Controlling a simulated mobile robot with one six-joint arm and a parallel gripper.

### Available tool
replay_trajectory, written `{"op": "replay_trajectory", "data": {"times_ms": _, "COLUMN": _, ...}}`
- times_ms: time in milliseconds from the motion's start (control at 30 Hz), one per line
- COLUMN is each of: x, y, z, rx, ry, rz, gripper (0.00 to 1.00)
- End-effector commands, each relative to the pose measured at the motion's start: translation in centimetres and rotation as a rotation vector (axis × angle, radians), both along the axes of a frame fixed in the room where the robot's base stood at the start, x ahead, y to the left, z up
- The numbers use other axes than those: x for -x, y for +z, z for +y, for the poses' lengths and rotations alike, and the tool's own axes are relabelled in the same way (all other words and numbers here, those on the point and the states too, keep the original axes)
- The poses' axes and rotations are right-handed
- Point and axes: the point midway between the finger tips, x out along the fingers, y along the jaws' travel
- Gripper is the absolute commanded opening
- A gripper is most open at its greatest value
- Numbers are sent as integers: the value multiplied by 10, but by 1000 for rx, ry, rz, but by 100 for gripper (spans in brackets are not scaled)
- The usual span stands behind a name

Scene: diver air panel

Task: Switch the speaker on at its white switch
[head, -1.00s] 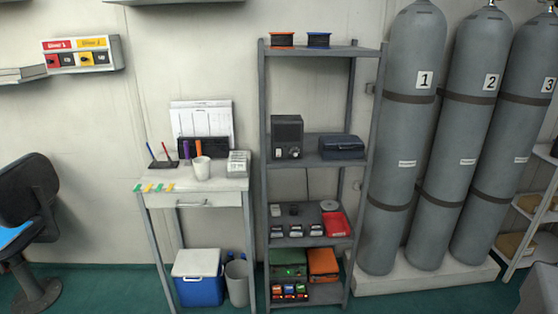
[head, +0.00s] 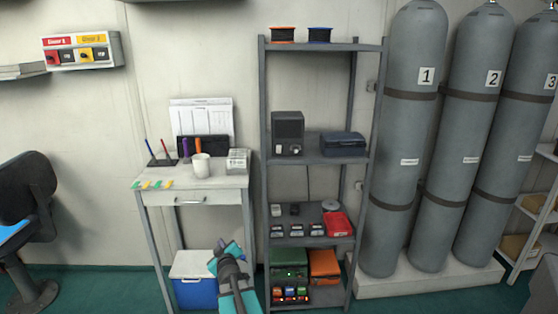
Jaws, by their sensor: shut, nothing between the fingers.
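The speaker (head: 288,127) is a dark grey box on the upper-middle shelf of the grey rack, at its left side. A small white switch (head: 278,150) shows low on its front, left of a round knob (head: 295,150). The picture is too small to tell the switch's position. My gripper (head: 224,257), teal and dark grey, is shut and empty at the bottom centre. It is well below and left of the speaker, in front of the blue cooler, and touches neither speaker nor switch.
The rack (head: 263,200) also holds a dark blue case (head: 343,144) right of the speaker. A small white table (head: 190,183) with a mug (head: 201,166) stands left of the rack. Grey gas cylinders (head: 412,150) stand to the right. The space before the speaker looks clear.

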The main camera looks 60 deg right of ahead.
Motion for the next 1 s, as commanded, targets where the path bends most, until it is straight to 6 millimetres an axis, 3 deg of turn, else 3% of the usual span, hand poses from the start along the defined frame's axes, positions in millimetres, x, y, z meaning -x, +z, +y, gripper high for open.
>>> {"op": "replay_trajectory", "data": {"times_ms": 33, "x": 4, "y": 16, "z": -17, "rx": 47, "ry": -5, "rz": -28, "gripper": 0}}
{"op": "replay_trajectory", "data": {"times_ms": 200, "x": 24, "y": 76, "z": -64, "rx": 208, "ry": -36, "rz": -123, "gripper": 0}}
{"op": "replay_trajectory", "data": {"times_ms": 500, "x": 81, "y": 186, "z": -127, "rx": 516, "ry": -93, "rz": -263, "gripper": 0}}
{"op": "replay_trajectory", "data": {"times_ms": 800, "x": 152, "y": 284, "z": -158, "rx": 830, "ry": -147, "rz": -358, "gripper": 0}}
{"op": "replay_trajectory", "data": {"times_ms": 1000, "x": 179, "y": 317, "z": -160, "rx": 941, "ry": -163, "rz": -384, "gripper": 0}}
